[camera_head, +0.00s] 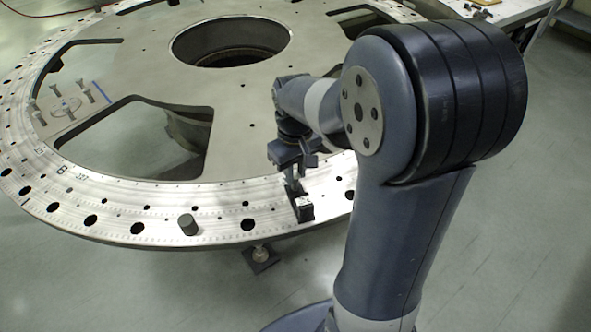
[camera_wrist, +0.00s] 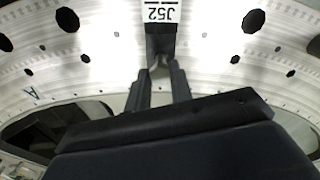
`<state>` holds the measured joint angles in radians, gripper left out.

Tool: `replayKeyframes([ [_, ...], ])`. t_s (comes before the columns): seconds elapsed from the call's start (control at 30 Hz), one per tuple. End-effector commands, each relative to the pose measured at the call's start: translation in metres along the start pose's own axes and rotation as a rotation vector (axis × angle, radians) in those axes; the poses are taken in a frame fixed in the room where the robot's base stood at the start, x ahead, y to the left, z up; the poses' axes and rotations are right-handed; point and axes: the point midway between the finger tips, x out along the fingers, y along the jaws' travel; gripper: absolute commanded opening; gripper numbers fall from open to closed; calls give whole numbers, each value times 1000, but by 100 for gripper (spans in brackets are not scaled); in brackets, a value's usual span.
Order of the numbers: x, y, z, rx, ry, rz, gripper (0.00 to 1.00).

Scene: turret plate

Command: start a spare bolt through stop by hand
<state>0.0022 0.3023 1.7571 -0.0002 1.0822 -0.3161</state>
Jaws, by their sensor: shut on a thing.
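The stop (camera_head: 305,211) is a small dark block on the pale outer rim of the turret plate (camera_head: 222,205). In the wrist view the stop (camera_wrist: 160,42) is at top centre, beside a white label reading J52 (camera_wrist: 162,12). My gripper (camera_head: 293,186) is right at the stop, pointing down. In the wrist view its fingers (camera_wrist: 160,82) are shut on a small pale metal piece, seemingly a bolt (camera_wrist: 159,68), mostly hidden between them. I cannot tell whether its tip is in the stop's hole. Several spare bolts (camera_head: 56,92) stand on the plate at the left.
A short grey-green cylinder (camera_head: 188,225) stands on the rim left of the stop. The plate has large cut-outs (camera_head: 140,140), a round central opening (camera_head: 232,42) and many dark rim holes. A support foot (camera_head: 260,256) shows below the front edge.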

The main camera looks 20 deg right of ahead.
Motion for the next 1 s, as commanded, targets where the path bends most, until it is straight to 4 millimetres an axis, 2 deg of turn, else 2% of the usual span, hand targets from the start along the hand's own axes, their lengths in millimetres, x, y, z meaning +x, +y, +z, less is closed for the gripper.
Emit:
replayKeyframes([
  [1.0, 14, 0, 0, 0, 1, 0, 0],
])
